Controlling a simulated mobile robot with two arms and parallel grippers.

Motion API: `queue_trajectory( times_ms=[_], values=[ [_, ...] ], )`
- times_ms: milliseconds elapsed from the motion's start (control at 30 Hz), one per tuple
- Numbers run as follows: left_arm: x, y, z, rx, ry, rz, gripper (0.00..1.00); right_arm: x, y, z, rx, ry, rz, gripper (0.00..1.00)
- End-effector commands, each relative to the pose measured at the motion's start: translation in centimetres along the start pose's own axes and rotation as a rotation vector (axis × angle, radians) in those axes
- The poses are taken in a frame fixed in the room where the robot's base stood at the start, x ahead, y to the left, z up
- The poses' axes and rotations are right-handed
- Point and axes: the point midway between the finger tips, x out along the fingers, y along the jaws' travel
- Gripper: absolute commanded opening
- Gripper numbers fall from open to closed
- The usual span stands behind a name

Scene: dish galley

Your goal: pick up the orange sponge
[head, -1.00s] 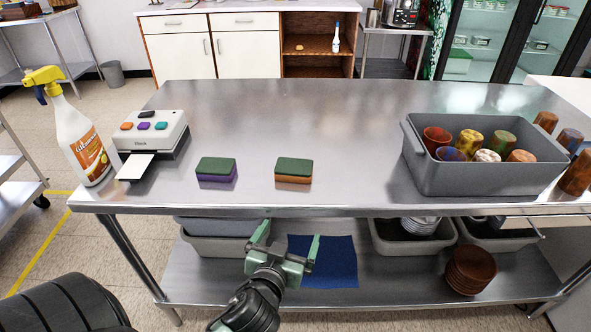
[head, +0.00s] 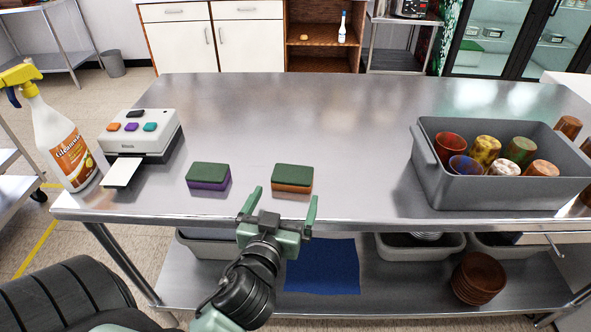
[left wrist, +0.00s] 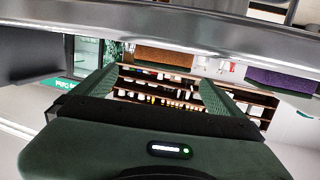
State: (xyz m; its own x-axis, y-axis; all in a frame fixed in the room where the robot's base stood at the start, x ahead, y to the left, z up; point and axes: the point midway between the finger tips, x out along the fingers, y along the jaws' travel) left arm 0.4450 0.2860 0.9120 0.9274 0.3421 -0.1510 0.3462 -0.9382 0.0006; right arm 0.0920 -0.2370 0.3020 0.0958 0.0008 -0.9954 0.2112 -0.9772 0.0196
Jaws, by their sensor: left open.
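The orange sponge (head: 292,179), with a dark green top, lies on the steel table near its front edge. A purple sponge (head: 208,178) with the same green top lies to its left. My left gripper (head: 278,205) is open and empty, just in front of the orange sponge and apart from it. In the left wrist view, the orange sponge (left wrist: 163,56) shows ahead above the open fingers (left wrist: 160,85), and the purple sponge (left wrist: 281,82) shows at the right. My right gripper is not in view.
A spray bottle (head: 62,140) and a white device with coloured buttons (head: 140,133) stand at the left. A grey bin (head: 500,190) of cups stands at the right. The table's middle (head: 300,115) is clear. A blue cloth (head: 322,268) lies on the lower shelf.

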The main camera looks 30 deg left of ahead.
Motion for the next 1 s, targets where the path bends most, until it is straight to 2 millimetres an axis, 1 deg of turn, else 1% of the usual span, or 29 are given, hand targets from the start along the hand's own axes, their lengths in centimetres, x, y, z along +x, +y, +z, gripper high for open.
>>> queue_trajectory(
  times_ms=[200,267,433,533,667,867,900,967,1000],
  values=[
    [2.3,-0.1,-0.2,0.003,0.002,-0.001,1.00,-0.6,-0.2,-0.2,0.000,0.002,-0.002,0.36],
    [3.0,-0.1,-0.2,0.004,0.002,-0.001,1.00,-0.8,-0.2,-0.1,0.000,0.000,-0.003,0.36],
    [5.5,-0.5,-0.4,0.007,0.003,-0.001,1.00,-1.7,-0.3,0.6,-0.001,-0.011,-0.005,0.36],
    [6.8,-0.4,-0.2,0.003,0.002,0.001,1.00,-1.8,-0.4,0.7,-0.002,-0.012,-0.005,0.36],
    [7.6,-0.4,-0.1,0.001,0.000,0.000,1.00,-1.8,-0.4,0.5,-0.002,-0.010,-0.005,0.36],
    [7.6,-0.4,0.0,0.001,-0.001,0.001,1.00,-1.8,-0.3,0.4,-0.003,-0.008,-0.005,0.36],
    [7.6,-0.4,0.0,0.001,-0.001,0.000,0.89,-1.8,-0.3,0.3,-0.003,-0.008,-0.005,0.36],
    [7.6,-0.4,0.0,0.001,-0.001,0.000,0.72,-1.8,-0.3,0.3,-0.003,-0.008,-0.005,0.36],
    [7.6,-0.4,0.0,0.001,-0.001,0.000,0.61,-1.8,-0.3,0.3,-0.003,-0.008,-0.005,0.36]
  ],
)
